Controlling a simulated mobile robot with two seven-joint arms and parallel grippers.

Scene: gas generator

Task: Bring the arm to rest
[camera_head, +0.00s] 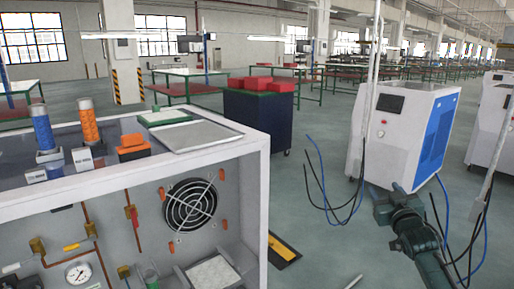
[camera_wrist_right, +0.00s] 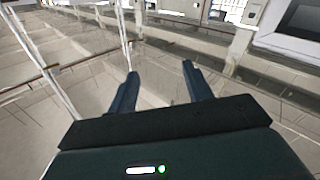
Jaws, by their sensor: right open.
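My right arm comes in at the lower right of the head view, and its dark green gripper (camera_head: 398,204) is raised over open floor, well to the right of the gas generator cabinet (camera_head: 257,190). In the right wrist view the right gripper's two dark fingers (camera_wrist_right: 160,70) stand apart with nothing between them. The cabinet has a white frame and an open front with a black fan (camera_head: 190,205) and a pressure gauge (camera_head: 79,273). On its top stand a blue cylinder (camera_head: 43,130) and an orange cylinder (camera_head: 89,122). My left gripper is not seen.
A white and blue machine (camera_head: 403,130) stands behind the right gripper, with black and blue cables hanging near it. A dark cart (camera_head: 258,122) with red boxes stands behind the cabinet. Green-framed tables (camera_head: 190,73) are farther back.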

